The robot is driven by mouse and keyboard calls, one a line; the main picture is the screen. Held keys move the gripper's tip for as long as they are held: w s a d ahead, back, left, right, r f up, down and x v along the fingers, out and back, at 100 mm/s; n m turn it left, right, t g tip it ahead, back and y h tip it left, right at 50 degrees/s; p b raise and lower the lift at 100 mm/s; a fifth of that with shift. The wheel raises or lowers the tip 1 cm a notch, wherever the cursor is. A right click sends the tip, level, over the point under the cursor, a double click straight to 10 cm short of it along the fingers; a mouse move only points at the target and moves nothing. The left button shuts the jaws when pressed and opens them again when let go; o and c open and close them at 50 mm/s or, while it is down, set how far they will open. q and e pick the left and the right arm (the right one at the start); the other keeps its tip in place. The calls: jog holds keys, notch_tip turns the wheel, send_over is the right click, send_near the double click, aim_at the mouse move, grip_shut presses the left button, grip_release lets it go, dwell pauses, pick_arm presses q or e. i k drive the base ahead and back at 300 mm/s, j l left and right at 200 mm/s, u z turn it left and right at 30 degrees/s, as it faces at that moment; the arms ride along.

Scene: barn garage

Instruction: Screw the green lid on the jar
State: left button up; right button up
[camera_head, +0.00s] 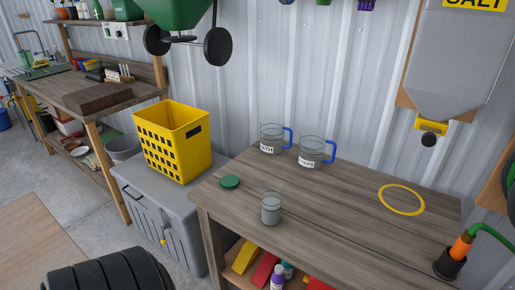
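A round green lid (230,182) lies flat on the wooden table (335,205), near its left edge. A clear glass jar (271,208) without a handle stands upright on the table, to the right of the lid and nearer to me. No lid shows on the jar. The lid and the jar are apart. Neither of my grippers is in view.
Two labelled glass mugs with blue handles (272,138) (312,152) stand at the table's back edge. A yellow ring (401,200) lies at the right. A yellow basket (175,142) sits on a grey chest (160,200) to the left. The table's middle is clear.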

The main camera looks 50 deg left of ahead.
aim_at(271, 198)
jog(key=k+j+z, duration=0.2)
jog(key=j, duration=0.2)
jog(key=j+z, duration=0.2)
jog(key=j, duration=0.2)
jog(key=k+j+z, duration=0.2)
jog(key=j, duration=0.15)
jog(key=j+z, duration=0.2)
jog(key=j, duration=0.15)
jog(key=k+j, duration=0.3)
jog(key=j, duration=0.25)
jog(key=k+j+z, duration=0.1)
jog(key=k+j, duration=0.15)
jog(key=j, duration=0.25)
jog(key=k+j, duration=0.3)
jog(key=j, duration=0.25)
jog(key=k+j, duration=0.35)
jog(key=j, duration=0.15)
jog(key=k+j+z, duration=0.1)
jog(key=k+j, duration=0.2)
jog(key=j, duration=0.2)
